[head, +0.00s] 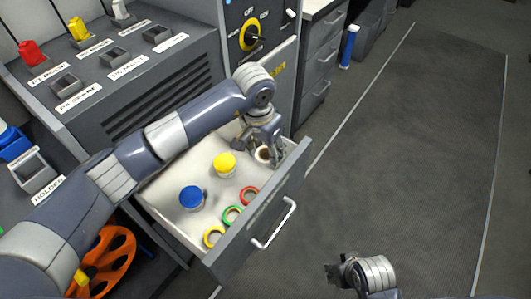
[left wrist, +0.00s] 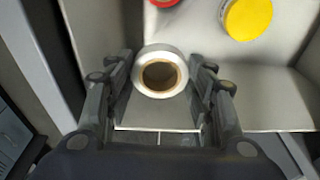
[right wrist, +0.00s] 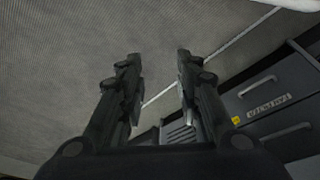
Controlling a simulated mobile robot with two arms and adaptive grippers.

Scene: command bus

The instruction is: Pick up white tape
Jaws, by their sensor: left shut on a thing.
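The white tape (head: 262,153) is a pale roll with a brown core in the far right corner of the open drawer (head: 244,237). My left gripper (head: 266,158) is shut on it from above. In the left wrist view, the white tape (left wrist: 141,75) sits between the two fingers, one on each side. I cannot tell whether it still touches the drawer floor. My right gripper (right wrist: 158,68) is open and empty over the floor; it also shows at the bottom of the head view (head: 338,274).
The drawer also holds red (head: 249,195), green (head: 232,215) and yellow (head: 213,236) tape rolls, a yellow-lidded jar (head: 225,165) and a blue-lidded jar (head: 191,198). The drawer walls are close to my left gripper. The floor (head: 410,150) at right is clear.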

